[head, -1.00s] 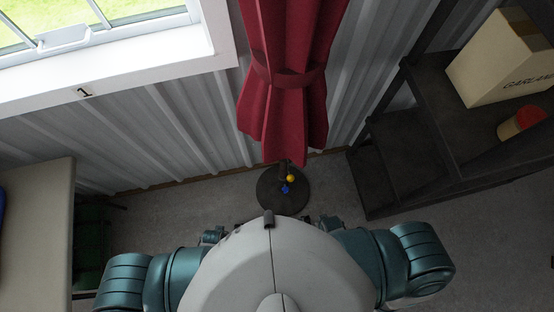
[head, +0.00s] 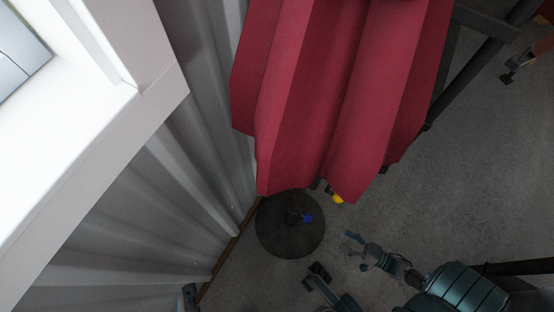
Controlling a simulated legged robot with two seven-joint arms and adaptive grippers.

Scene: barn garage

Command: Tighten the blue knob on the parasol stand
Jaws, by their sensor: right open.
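The parasol stand (head: 285,240) is a round dark disc on the floor below the hanging red cloth. Its blue knob (head: 307,219) sticks out to the right of the short post, low over the disc. A yellow knob (head: 338,198) shows just under the cloth's lower edge. My right gripper (head: 357,251) is open and empty, right of and a little below the blue knob, apart from it. A dark jointed part (head: 319,272) shows below the stand, and another dark tip shows at the bottom left. I cannot tell which of these belongs to my left gripper.
The large red cloth (head: 330,95) hangs over the stand and hides the upper post. A corrugated wall (head: 150,190) and white window frame (head: 150,60) close off the left. Dark shelf bars stand at upper right. Grey floor (head: 465,170) is clear on the right.

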